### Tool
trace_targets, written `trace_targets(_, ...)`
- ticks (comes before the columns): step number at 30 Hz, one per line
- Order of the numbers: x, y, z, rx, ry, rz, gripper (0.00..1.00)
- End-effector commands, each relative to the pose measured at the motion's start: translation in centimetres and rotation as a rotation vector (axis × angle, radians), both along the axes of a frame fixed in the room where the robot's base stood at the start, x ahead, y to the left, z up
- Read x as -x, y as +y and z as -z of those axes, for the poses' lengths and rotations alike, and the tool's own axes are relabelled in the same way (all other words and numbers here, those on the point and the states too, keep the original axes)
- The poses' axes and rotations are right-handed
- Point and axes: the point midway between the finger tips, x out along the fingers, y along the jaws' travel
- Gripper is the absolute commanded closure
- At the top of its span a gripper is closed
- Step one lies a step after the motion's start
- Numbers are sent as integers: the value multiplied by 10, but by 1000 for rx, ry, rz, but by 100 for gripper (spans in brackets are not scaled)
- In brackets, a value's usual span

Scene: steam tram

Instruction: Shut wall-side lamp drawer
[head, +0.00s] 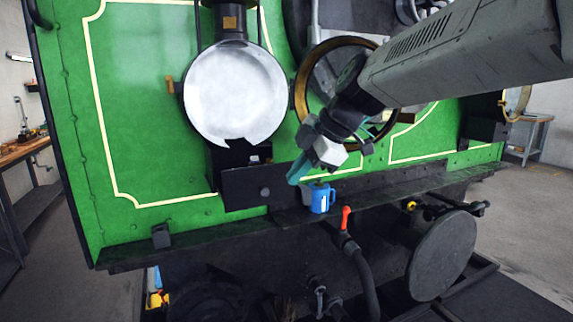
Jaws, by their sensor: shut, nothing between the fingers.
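A black lamp drawer (245,188) is below the large round lamp (235,95) on the left of the green tram front. Its dark front panel has a round knob (265,191), and it seems to stand out from the housing under the lamp, so it looks open; how far is hard to tell. My gripper (295,179) is shut and empty, its teal fingers pointing down just right of the drawer front. I cannot tell whether they touch it. A second lamp (516,103) is at the far right, with a dark box (486,129) below it.
A blue mug (321,198) stands on the tram's ledge (185,236), just below my gripper. A red-handled valve (346,218) with a hose and a round buffer (443,255) are lower right. Workbenches stand at the left (20,152) and far right (530,119).

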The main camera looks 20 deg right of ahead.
Motion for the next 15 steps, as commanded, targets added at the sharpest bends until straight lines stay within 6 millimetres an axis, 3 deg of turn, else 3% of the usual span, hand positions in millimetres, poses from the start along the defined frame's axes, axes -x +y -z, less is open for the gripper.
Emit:
trace_targets(8,-27,26,50,-1,6,-5,100)
trace_targets(15,-59,27,52,-1,3,-2,100)
